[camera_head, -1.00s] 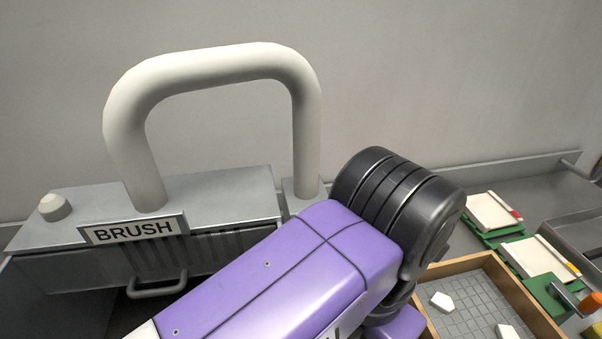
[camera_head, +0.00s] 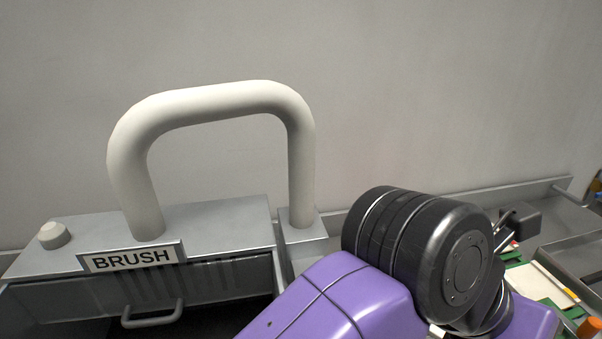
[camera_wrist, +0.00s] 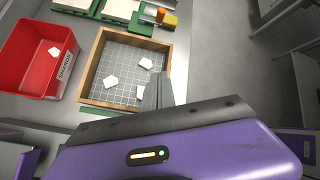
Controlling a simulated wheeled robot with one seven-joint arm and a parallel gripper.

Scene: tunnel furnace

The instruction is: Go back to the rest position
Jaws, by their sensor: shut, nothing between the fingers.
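My gripper (camera_wrist: 159,91) shows in the wrist view as grey fingers, shut with nothing between them. It is in front of the right part of a wooden-rimmed tray (camera_wrist: 88,76) with a grid floor, and I cannot tell its height above it. Several white pieces (camera_wrist: 110,82) lie in the tray; the fingers partly overlap the view of one. In the head view my purple and black arm fills the lower right, and my fingers cannot be made out there.
A red bin (camera_wrist: 18,62) with a white piece inside stands left of the tray. Green-based holders (camera_wrist: 118,14) stand behind it. In the head view a grey BRUSH unit (camera_head: 205,213) with a thick white pipe (camera_head: 215,103) stands at left. Grey floor (camera_wrist: 215,65) is clear at right.

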